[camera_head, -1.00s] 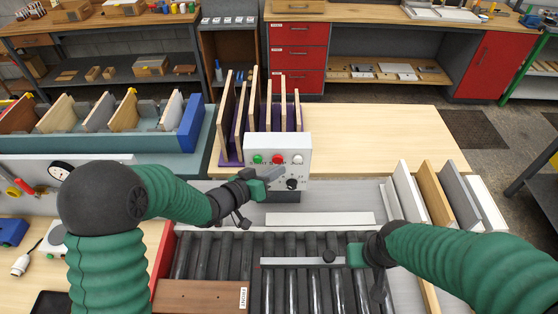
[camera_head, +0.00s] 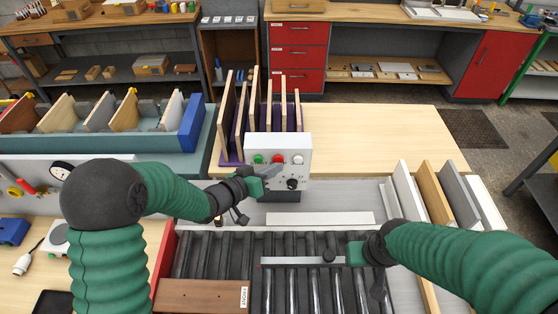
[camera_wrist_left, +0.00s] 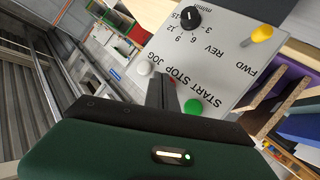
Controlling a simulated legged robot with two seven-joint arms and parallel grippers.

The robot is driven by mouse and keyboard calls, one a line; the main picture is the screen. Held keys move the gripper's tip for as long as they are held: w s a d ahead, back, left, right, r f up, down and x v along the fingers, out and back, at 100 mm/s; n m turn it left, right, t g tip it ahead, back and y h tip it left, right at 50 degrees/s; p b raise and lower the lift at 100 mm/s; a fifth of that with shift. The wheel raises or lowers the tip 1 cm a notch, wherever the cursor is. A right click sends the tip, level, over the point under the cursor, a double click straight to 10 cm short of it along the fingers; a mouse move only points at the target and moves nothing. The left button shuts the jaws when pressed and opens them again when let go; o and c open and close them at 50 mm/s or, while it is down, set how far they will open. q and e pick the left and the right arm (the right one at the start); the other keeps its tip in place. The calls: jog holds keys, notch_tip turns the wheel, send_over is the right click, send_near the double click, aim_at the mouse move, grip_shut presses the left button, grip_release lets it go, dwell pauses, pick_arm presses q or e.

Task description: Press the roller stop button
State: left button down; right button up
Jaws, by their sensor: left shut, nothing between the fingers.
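The light grey control box (camera_head: 264,144) stands behind the rollers. In the head view it has a green button (camera_head: 258,159), a red stop button (camera_head: 278,160), a white button (camera_head: 297,159) and a black knob (camera_head: 292,184). My left gripper (camera_head: 275,172) is shut and empty, its tips at the panel just below the red button. In the left wrist view the dark fingers (camera_wrist_left: 162,90) point at the panel between the white JOG button (camera_wrist_left: 146,68) and the green START button (camera_wrist_left: 193,105). They mostly hide the red button; contact cannot be told. My right gripper (camera_head: 356,254) is by a grey bar (camera_head: 295,261) over the rollers.
A brown board (camera_head: 200,297) lies on the black rollers (camera_head: 310,290) at the front. Upright boards stand in a purple rack (camera_head: 230,158) behind the box, and more boards (camera_head: 435,190) stand at the right. A pale strip (camera_head: 320,218) lies in front of the box.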

pick_arm(q)
jog(key=shift+w+a, duration=0.15)
jog(key=shift+w, duration=0.2)
dwell(0.5)
jog(key=shift+s+d, duration=0.35)
jog(key=shift+s, duration=0.5)
jog(key=s, duration=0.5)
jog(key=shift+a, duration=0.1)
dwell(0.6)
